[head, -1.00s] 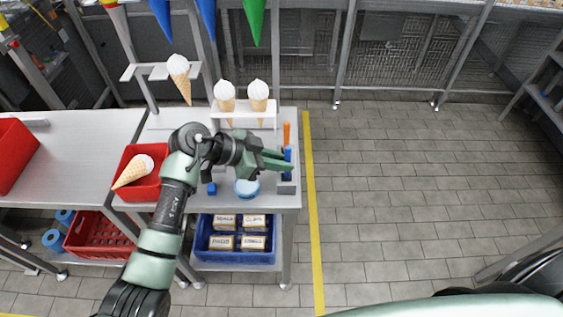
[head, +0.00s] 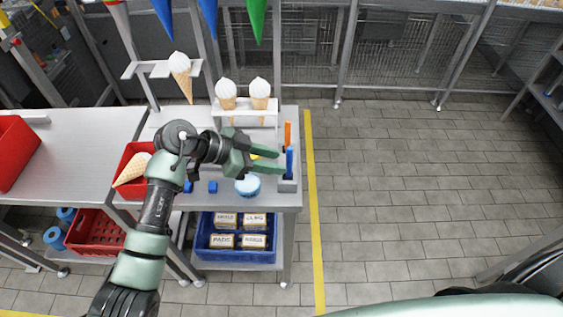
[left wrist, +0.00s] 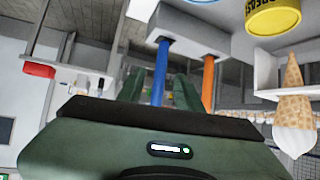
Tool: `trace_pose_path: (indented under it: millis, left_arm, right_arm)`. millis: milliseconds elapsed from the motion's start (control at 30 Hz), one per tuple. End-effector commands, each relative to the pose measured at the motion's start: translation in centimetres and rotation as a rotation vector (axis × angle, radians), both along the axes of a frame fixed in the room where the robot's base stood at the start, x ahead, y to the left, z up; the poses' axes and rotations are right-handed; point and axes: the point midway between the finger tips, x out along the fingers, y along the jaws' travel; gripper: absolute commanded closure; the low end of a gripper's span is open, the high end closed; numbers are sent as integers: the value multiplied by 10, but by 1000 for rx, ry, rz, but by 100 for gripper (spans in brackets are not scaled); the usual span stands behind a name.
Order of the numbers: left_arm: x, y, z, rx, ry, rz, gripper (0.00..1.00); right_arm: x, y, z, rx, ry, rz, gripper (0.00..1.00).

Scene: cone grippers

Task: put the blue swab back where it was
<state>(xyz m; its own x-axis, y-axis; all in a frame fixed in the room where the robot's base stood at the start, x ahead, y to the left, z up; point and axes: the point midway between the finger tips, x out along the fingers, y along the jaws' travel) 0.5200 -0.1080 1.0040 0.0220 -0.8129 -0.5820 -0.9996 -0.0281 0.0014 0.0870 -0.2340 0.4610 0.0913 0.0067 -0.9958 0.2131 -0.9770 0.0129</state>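The blue swab (head: 289,162) stands upright in a small grey holder (head: 287,186) at the right edge of the table. The orange swab (head: 287,133) stands just behind it. In the left wrist view the blue swab (left wrist: 160,68) and the orange swab (left wrist: 208,84) both have an end in the light holder (left wrist: 186,36). My left gripper (head: 280,162) is open, its fingers apart and pointing at the blue swab from the left, with nothing held. In the wrist view the blue swab shows between the fingers. My right gripper is out of view.
A blue-lidded tub (head: 247,186) and a small blue cube (head: 213,187) are near the table's front. A white rack (head: 245,113) with ice cream cones stands behind the gripper. A red bin (head: 130,188) is at left. The floor right of the yellow line is clear.

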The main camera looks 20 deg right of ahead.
Motion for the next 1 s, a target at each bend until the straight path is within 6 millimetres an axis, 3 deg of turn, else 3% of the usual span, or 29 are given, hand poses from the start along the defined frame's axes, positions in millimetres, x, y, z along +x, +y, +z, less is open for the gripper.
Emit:
trace_pose_path:
  millis: [200,400,1000]
  left_arm:
    - [1,40,27,2,-5,2,65]
    - [-1,63,44,1,-4,1,65]
    - [-1,69,50,0,-1,0,65]
  right_arm:
    - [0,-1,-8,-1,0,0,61]
    - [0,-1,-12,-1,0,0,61]
    - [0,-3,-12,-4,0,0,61]
